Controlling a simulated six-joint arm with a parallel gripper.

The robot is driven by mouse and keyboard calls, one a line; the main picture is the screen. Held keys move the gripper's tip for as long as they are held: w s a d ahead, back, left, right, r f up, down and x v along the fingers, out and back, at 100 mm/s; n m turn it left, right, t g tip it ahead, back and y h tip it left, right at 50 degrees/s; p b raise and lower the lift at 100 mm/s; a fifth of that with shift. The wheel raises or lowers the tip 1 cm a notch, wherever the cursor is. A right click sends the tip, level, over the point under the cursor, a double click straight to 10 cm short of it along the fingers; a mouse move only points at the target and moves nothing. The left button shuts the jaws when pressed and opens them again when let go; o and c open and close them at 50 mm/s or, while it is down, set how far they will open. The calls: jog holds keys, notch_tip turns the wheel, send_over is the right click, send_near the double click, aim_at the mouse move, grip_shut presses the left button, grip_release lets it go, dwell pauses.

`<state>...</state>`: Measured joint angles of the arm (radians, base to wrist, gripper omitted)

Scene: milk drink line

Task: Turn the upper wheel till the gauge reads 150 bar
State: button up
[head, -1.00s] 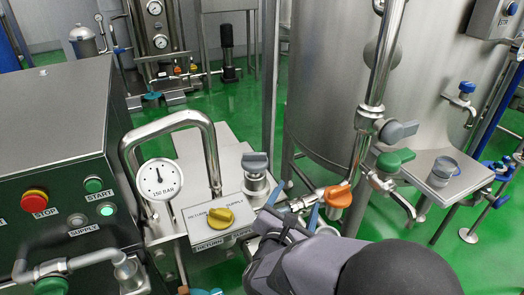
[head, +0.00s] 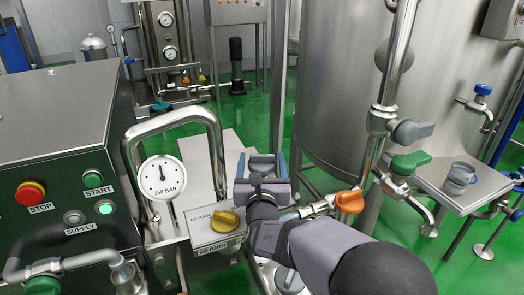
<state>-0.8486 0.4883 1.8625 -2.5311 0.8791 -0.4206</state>
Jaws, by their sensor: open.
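The gauge (head: 162,178) is a round white dial marked 150 BAR, at the left of the head view. Its needle points roughly upward; the exact reading is too small to tell. The upper wheel looks like the grey knob (head: 262,161) right of the gauge. My gripper (head: 262,170) is open, with a finger on the left and right of this knob. Contact cannot be made out. Another grey knob (head: 290,279) shows lower down, partly hidden by my arm.
A yellow selector (head: 224,220) sits on the RETURN/SUPPLY plate, close left of my gripper. A bent steel pipe (head: 180,116) arches above the gauge. An orange valve handle (head: 349,201) is close to the right. The STOP button (head: 31,193) is on the dark cabinet.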

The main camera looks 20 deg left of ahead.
jog(key=shift+p+x, duration=0.35)
jog(key=shift+x, duration=2.5)
jog(key=c, duration=1)
